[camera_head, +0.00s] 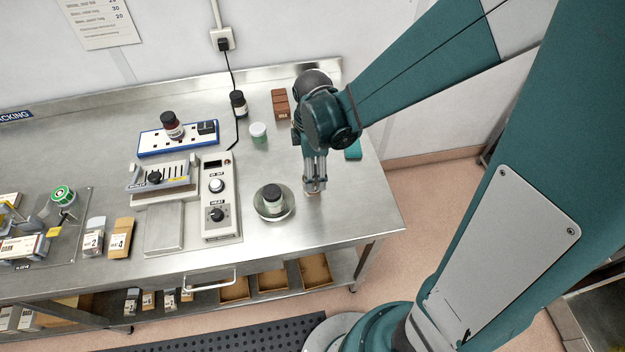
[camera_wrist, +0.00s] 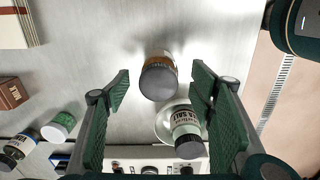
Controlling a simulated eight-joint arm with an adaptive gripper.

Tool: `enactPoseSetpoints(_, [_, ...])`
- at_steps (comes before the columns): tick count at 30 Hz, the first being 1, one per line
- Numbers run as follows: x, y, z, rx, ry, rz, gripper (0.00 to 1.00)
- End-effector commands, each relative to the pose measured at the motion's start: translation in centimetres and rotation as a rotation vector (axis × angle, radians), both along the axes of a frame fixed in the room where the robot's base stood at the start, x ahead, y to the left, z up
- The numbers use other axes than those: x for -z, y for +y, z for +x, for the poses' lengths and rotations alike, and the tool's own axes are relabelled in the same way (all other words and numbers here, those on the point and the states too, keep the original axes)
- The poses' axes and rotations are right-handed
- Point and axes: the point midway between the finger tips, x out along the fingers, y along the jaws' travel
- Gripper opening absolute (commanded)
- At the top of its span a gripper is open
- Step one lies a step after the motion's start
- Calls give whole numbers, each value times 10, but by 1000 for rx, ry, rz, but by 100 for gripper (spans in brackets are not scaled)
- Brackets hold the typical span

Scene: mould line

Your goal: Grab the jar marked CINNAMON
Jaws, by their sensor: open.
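My gripper (camera_head: 314,188) points down over the right part of the steel bench, with its fingers apart. In the wrist view, a jar (camera_wrist: 159,77) with a grey lid and orange-brown contents stands between and beyond the fingertips of my gripper (camera_wrist: 161,84). No readable label shows on it. In the head view my gripper hides nearly all of it. Another jar (camera_head: 172,123) with reddish-brown contents and a dark lid stands on the blue-edged power strip; its label is too small to read. I cannot see the word CINNAMON on any jar.
A jar (camera_wrist: 186,135) reading SEA SALT sits on a round dish (camera_head: 287,213), close to my gripper. A heat sealer (camera_head: 221,195) is left of the dish. The bench's right front is clear.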

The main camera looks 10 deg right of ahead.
Motion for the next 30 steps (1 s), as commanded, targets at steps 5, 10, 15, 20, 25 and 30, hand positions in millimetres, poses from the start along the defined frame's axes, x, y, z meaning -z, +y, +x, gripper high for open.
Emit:
enactPoseSetpoints(5, [7, 0, 0, 0, 0, 0, 54])
enactPoseSetpoints(10, [8, 0, 0, 0, 0, 0, 54])
enactPoseSetpoints(15, [8, 0, 0, 0, 0, 0, 54])
enactPoseSetpoints(20, [11, 0, 0, 0, 0, 0, 54])
enactPoseSetpoints(25, [21, 0, 1, 0, 0, 0, 54])
enactPoseSetpoints(30, [35, 0, 2, 0, 0, 0, 54])
